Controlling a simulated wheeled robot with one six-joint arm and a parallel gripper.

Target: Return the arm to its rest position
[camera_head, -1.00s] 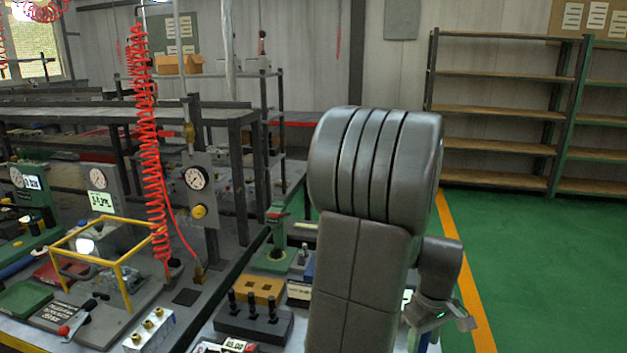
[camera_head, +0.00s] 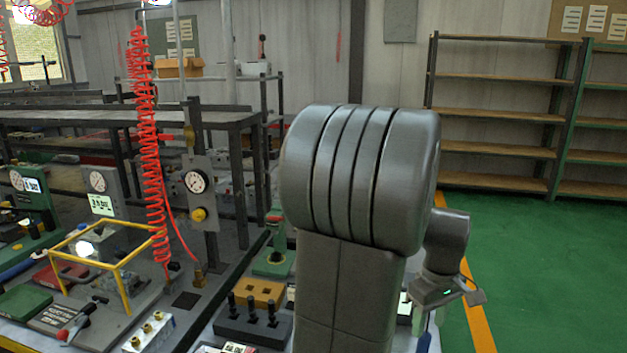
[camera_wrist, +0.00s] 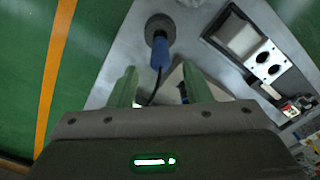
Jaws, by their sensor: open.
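My gripper (camera_wrist: 162,90) shows in the wrist view as two green fingers set well apart, with nothing held between them. It is above the corner of a grey bench (camera_wrist: 110,85). A blue-handled tool (camera_wrist: 160,55) with a dark round end lies beyond the fingers, with a dark cord near it. In the head view my arm is folded upright at centre right. The gripper end hangs low at its right side, and its fingers are partly hidden there.
The workbench carries a black valve block (camera_head: 253,322), an orange block (camera_head: 258,292), a gauge panel (camera_head: 199,190) and a yellow-framed box (camera_head: 110,262). A red coiled hose (camera_head: 150,150) hangs over it. Empty shelves (camera_head: 500,110) stand behind. The green floor (camera_head: 560,270) at right is clear.

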